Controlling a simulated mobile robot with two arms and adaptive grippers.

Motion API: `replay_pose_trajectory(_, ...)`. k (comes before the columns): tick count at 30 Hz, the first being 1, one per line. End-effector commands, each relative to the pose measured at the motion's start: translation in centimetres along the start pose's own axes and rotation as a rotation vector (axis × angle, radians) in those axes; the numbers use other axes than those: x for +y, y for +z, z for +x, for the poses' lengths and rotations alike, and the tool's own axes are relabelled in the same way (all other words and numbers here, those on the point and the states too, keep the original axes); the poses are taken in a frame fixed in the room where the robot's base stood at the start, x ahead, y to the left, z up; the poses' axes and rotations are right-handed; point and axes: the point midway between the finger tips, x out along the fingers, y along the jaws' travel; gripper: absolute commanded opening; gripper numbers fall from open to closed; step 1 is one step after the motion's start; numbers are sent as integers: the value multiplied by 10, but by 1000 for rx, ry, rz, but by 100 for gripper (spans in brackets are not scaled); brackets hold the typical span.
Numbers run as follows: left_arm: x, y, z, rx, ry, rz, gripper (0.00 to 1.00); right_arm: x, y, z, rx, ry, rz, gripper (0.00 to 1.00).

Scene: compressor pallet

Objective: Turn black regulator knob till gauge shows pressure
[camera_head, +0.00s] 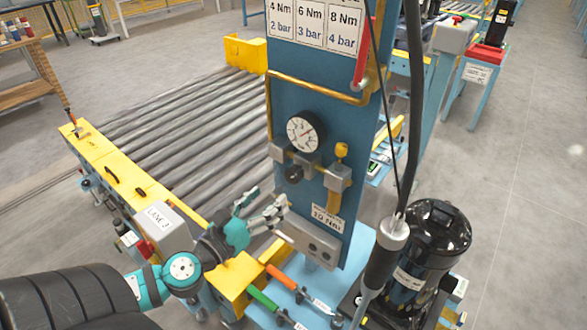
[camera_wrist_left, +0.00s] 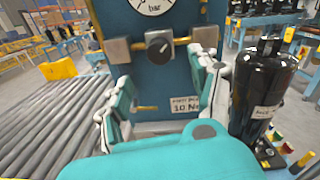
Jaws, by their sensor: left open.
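The black regulator knob (camera_head: 293,174) sits on the blue panel (camera_head: 327,75), just below the round white gauge (camera_head: 306,132). My right gripper is not seen.
A brass pipe and grey blocks (camera_head: 340,178) flank the knob. A black cylinder (camera_head: 432,245) and a black hose (camera_head: 413,110) stand right of the panel. Orange and green-handled tools (camera_head: 281,277) lie below. A roller conveyor (camera_head: 185,130) is at left.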

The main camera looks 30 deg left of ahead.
Motion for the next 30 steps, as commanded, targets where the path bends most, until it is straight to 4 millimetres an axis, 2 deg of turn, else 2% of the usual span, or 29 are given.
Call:
replay_pose_trajectory(1,-1,5,9,-4,-2,3,63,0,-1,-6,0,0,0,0)
replay_pose_trajectory(15,0,3,82,-2,2,0,63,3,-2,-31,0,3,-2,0)
replay_pose_trajectory(21,0,0,98,1,0,0,63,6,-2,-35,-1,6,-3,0)
replay_pose_trajectory(30,0,-1,101,2,0,0,63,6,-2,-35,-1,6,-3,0)
